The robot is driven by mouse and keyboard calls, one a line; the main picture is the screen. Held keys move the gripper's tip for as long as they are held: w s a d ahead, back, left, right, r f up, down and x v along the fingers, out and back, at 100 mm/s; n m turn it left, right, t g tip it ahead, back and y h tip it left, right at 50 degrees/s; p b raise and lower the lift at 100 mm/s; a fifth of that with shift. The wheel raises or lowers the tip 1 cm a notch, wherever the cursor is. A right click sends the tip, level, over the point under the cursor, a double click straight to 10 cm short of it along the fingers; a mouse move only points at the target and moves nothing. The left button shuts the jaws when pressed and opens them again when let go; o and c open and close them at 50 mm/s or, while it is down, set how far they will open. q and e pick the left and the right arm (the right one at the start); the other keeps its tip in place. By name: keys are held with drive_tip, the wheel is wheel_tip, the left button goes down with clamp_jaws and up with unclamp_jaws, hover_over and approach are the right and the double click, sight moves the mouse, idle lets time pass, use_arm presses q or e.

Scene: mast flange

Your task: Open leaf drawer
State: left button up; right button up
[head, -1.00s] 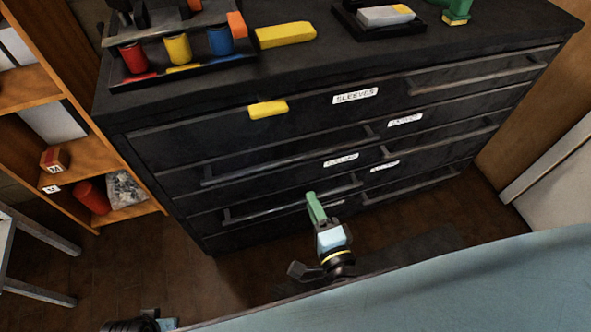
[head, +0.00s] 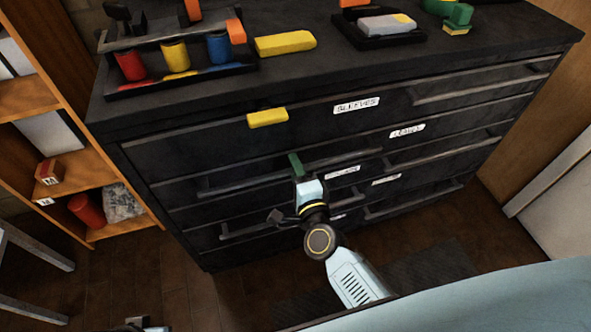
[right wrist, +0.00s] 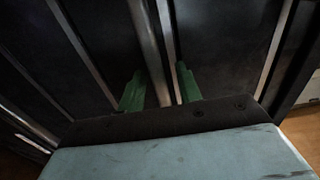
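A black drawer cabinet (head: 340,110) fills the middle of the head view, with wide drawers and long bar handles. The top drawer's label (head: 357,105) reads SLEEVES. A label (head: 407,130) on the drawer below is blurred and may read LEAVES. The drawers look shut. My right gripper (head: 296,165) is at the long handle (head: 250,183) of that second drawer, left of its label. In the right wrist view its green fingers (right wrist: 160,88) are apart, with a metal bar (right wrist: 147,40) running between them. Contact is unclear. My left gripper's fingers are out of the frame.
On the cabinet top stand a rack (head: 190,70) of coloured cups, a yellow block (head: 286,43) and a black tray (head: 378,36). A yellow piece (head: 267,118) sits at the top drawer's front. A wooden shelf (head: 85,165) stands left, and a stool (head: 35,250) below it.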

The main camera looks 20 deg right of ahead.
clamp_jaws()
drive_tip(key=shift+s, duration=0.1)
idle(0.4)
